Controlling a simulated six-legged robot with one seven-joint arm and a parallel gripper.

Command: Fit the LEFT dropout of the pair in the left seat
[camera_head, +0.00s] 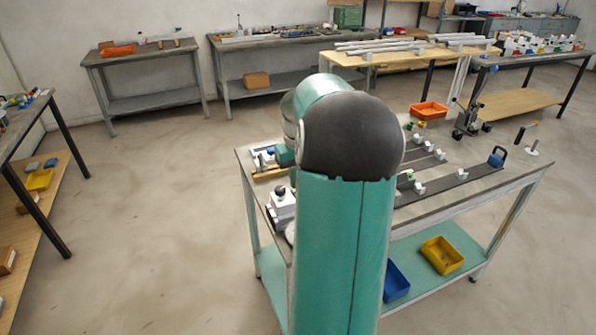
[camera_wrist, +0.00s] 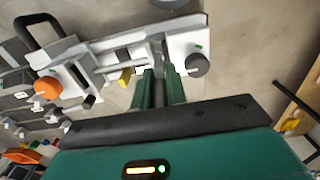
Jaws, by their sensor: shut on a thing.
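In the wrist view my gripper (camera_wrist: 161,74) has its two green fingers close together, shut on a small part that is mostly hidden between them; I take it to be the dropout, but cannot tell left from right. The fingertips are over or at the edge of a pale jig plate (camera_wrist: 110,58); whether the part touches a seat cannot be told. A dark round knob (camera_wrist: 197,65) is just right of the fingertips, and a small yellow block (camera_wrist: 125,77) is to their left. In the head view my arm hides the gripper and much of the jig.
The worktable (camera_head: 440,194) carries rails with white blocks and a dark strip with a blue-and-black clamp (camera_head: 496,158). An orange bin (camera_head: 428,110) is at the back. A yellow bin (camera_head: 441,255) is on the lower shelf. An orange knob (camera_wrist: 47,88) is left in the wrist view.

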